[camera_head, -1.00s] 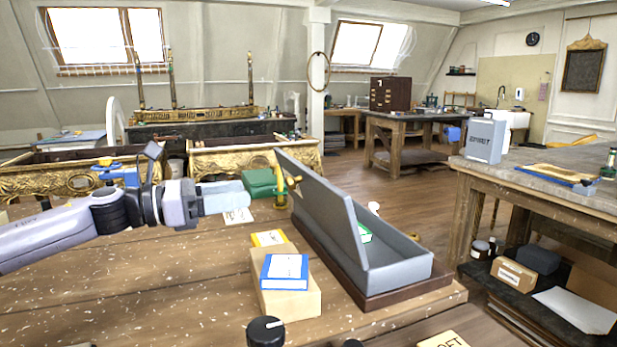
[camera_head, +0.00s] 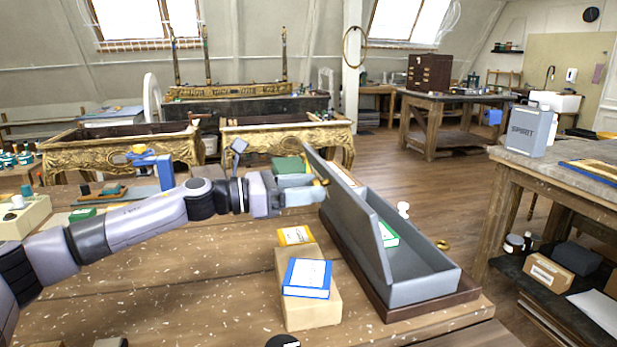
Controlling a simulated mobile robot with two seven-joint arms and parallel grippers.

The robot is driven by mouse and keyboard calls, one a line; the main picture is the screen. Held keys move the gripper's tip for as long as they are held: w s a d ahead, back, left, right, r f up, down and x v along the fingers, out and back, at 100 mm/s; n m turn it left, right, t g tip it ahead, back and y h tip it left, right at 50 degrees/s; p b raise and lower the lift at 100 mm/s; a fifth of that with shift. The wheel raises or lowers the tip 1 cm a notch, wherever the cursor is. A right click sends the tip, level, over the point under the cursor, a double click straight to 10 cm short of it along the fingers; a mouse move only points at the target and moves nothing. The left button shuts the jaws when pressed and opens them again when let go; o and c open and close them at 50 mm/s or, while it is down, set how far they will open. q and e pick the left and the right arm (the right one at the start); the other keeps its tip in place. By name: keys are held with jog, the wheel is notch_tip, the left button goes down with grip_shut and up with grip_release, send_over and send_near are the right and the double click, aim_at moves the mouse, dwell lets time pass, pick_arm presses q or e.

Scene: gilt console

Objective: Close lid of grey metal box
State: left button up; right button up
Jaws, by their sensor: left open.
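The grey metal box (camera_head: 425,283) lies on a dark wooden base near the table's right edge. Its long lid (camera_head: 350,215) is hinged up and stands steeply raised along the box's left side. A green-and-white packet (camera_head: 388,234) shows inside the box. My left gripper (camera_head: 318,190) comes in from the left and is at the far end of the lid, by its left face. It is open; whether it touches the lid cannot be told. My right gripper is not in view.
A blue-and-white box (camera_head: 307,277) sits on a pale block (camera_head: 313,312) left of the lid, with a yellow packet (camera_head: 296,236) behind it. A green item (camera_head: 290,166) lies behind my gripper. A side bench (camera_head: 570,165) stands at right, across open floor.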

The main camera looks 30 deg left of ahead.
pick_arm(q)
jog(key=shift+w+d, duration=0.25)
jog(key=shift+w, duration=0.05)
jog(key=shift+c, duration=0.3)
grip_shut()
jog(key=shift+r, duration=0.2)
jog(key=shift+w+r, duration=0.1)
